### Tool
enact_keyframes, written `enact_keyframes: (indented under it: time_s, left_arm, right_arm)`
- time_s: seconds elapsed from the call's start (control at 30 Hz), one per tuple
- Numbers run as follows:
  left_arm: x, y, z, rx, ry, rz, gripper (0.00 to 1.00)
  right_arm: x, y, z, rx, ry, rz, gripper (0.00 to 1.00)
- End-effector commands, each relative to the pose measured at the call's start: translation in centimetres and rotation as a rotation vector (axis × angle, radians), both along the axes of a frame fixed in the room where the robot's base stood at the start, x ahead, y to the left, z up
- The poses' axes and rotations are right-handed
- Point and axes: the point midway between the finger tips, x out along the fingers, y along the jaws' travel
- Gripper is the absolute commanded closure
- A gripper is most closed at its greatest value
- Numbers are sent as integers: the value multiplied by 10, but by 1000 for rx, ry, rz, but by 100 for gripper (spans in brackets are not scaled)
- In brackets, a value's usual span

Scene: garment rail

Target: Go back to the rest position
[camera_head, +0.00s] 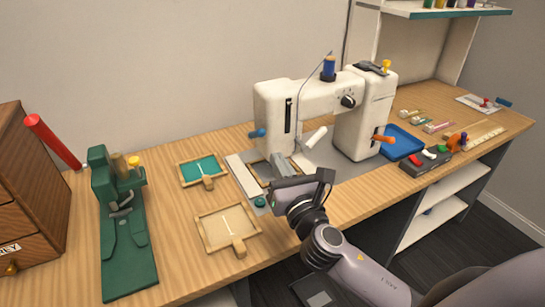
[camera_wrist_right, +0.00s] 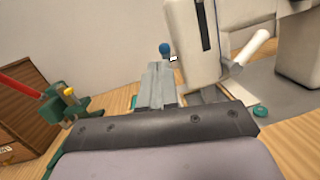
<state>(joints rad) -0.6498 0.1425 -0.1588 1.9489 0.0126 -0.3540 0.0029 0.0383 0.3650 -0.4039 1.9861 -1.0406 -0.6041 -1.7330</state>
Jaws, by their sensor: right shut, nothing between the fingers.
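My right gripper (camera_head: 282,168) reaches in from the lower right in the head view. Its fingers are shut with nothing between them, and they point at the front of the white sewing machine (camera_head: 272,108). In the right wrist view the shut grey fingers (camera_wrist_right: 157,85) lie side by side, and the machine's head (camera_wrist_right: 190,40) is just beyond them to the right. In the head view the fingers overlap the wooden frame at the machine's bed, and I cannot tell whether they touch it. My left gripper is not in view.
Wooden framed pieces (camera_head: 228,228) lie on the table (camera_head: 180,270), left of my right arm. A green press (camera_head: 122,220) and a wooden drawer cabinet (camera_head: 30,190) stand at the left. A blue tray (camera_head: 402,142) and a dark box with coloured parts (camera_head: 425,159) sit at the right.

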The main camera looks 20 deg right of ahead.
Motion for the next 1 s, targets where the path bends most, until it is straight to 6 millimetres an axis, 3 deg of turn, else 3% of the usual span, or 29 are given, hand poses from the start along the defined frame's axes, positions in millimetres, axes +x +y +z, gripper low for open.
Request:
enact_keyframes:
  time_s: [0.1,0.3,0.67,0.77,0.83,1.0]
  left_arm:
    - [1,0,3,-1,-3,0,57]
    - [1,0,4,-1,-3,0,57]
    - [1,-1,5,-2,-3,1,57]
    - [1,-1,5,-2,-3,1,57]
    - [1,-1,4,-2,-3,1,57]
    - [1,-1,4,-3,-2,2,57]
  right_arm:
    - [-20,2,7,0,1,2,100]
    - [-40,4,14,-1,1,1,100]
    - [-47,4,11,29,12,6,100]
    - [-50,5,-8,159,61,27,100]
    - [-54,6,-31,322,118,44,100]
    - [-75,11,-99,875,283,40,100]
